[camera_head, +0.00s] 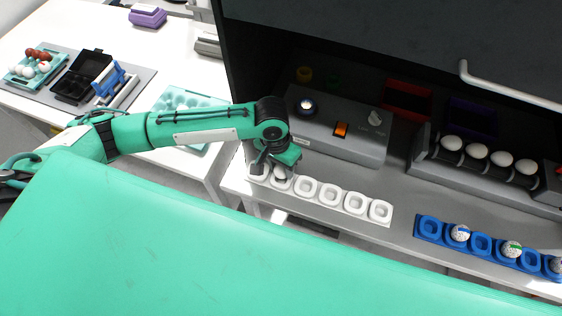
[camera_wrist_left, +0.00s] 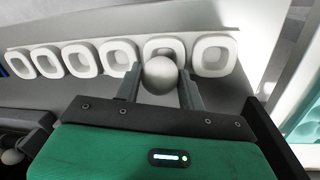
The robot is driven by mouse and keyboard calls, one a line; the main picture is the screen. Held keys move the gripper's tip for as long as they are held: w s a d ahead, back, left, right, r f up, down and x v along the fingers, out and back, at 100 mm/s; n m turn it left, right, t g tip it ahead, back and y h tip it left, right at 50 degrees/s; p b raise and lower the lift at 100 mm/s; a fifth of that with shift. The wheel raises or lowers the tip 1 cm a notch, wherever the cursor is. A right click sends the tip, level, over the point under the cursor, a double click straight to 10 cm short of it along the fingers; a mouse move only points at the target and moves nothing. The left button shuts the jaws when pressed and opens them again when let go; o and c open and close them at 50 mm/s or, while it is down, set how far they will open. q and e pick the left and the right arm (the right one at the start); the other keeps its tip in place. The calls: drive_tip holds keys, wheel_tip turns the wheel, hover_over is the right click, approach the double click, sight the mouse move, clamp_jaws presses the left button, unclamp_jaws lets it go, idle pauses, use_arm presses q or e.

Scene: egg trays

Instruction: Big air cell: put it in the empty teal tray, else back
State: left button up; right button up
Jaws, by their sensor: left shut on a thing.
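My left gripper (camera_head: 277,168) is over the left end of a row of white cups (camera_head: 330,194) on the grey bench. In the left wrist view the gripper (camera_wrist_left: 160,88) is shut on a white egg (camera_wrist_left: 160,75), one finger on each side. The egg lines up with the second cup from the end; I cannot tell whether it touches the cup. The empty teal tray (camera_head: 172,98) lies on the white table to the left, partly behind my left arm. It also shows at the right edge of the left wrist view (camera_wrist_left: 303,120). My right gripper is out of view.
A grey box with a glowing lamp (camera_head: 306,105) and orange switch (camera_head: 341,129) stands behind the cups. A rack (camera_head: 432,155) of white eggs and a blue tray (camera_head: 430,228) with marked eggs are at right. Another teal tray (camera_head: 22,77) holds brown and white eggs at far left.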

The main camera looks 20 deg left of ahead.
use_arm(q)
drive_tip(key=shift+f, duration=0.7)
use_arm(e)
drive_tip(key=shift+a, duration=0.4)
use_arm(q)
drive_tip(key=shift+f, duration=0.15)
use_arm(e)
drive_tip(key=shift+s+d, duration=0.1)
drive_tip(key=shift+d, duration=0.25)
use_arm(q)
drive_tip(key=shift+f, duration=0.35)
drive_tip(key=o, duration=0.7)
drive_tip(key=shift+c, duration=0.2)
drive_tip(key=shift+o, duration=0.3)
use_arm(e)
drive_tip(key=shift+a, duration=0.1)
use_arm(q)
drive_tip(key=shift+r, duration=0.1)
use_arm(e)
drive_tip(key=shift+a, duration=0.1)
use_arm(q)
wheel_tip(320, 180, up, 14)
drive_tip(key=a+b, duration=0.1)
drive_tip(key=b, duration=0.1)
drive_tip(key=shift+w+a+f, duration=0.25)
drive_tip(key=shift+a, duration=0.15)
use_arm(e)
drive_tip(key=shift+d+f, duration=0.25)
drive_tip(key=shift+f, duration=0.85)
